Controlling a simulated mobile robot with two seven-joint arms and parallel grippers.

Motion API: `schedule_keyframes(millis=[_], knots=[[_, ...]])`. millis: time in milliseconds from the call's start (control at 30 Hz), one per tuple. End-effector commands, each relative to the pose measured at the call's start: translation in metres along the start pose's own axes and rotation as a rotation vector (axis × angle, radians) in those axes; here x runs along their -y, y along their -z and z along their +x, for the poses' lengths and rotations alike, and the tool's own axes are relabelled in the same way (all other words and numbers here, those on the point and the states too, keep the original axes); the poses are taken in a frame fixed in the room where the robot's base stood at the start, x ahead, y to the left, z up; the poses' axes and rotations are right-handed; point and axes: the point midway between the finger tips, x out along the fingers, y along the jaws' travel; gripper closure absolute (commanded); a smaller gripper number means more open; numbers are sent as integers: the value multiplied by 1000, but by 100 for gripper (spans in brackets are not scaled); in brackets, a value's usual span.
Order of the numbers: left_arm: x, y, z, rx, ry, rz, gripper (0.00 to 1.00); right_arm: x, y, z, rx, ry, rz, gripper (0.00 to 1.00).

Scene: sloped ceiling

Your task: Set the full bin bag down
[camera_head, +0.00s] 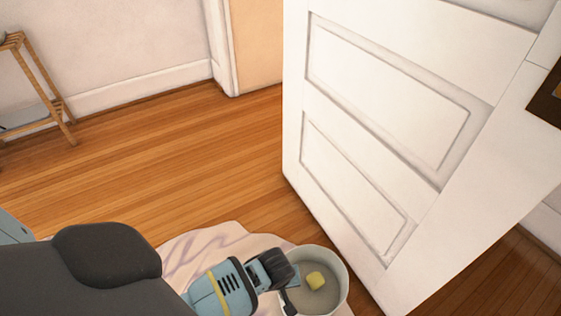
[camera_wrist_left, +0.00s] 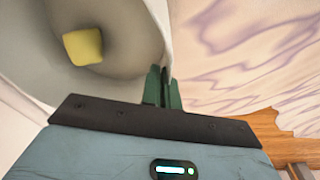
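A pale, round, open-topped container (camera_head: 335,268), which I take to be the bin bag, is at the bottom centre of the head view. A yellow block (camera_head: 316,281) lies inside it. In the left wrist view, the container's grey inner wall (camera_wrist_left: 125,50) and the yellow block (camera_wrist_left: 83,47) show at upper left. My left gripper (camera_head: 288,290) is at the container's near-left rim. Its green fingers (camera_wrist_left: 162,88) are close together on the rim wall. The container's underside is hidden, so I cannot tell whether it touches the floor. My right gripper is out of view.
A cream rug with purple streaks (camera_head: 205,248) lies beside the container. A white panelled door (camera_head: 375,130) stands close on the right. A wooden rack (camera_head: 62,105) stands at far left. Bare wooden floor (camera_head: 180,165) lies between the rack and door.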

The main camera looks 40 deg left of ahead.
Motion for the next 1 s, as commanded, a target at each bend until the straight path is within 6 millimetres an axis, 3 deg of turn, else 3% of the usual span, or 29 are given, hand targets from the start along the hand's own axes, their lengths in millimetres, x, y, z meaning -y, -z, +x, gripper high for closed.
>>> schedule_keyframes(millis=[367,500,567,867,1000], knots=[[-2,0,2,-2,-6,-1,100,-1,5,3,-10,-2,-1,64],[-1,0,2,-1,-3,0,81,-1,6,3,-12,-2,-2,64],[-1,0,2,-1,-3,0,76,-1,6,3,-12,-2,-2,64],[-1,0,0,-2,-3,0,76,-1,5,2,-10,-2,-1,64],[-2,1,-15,-3,-6,0,76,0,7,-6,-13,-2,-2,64]])
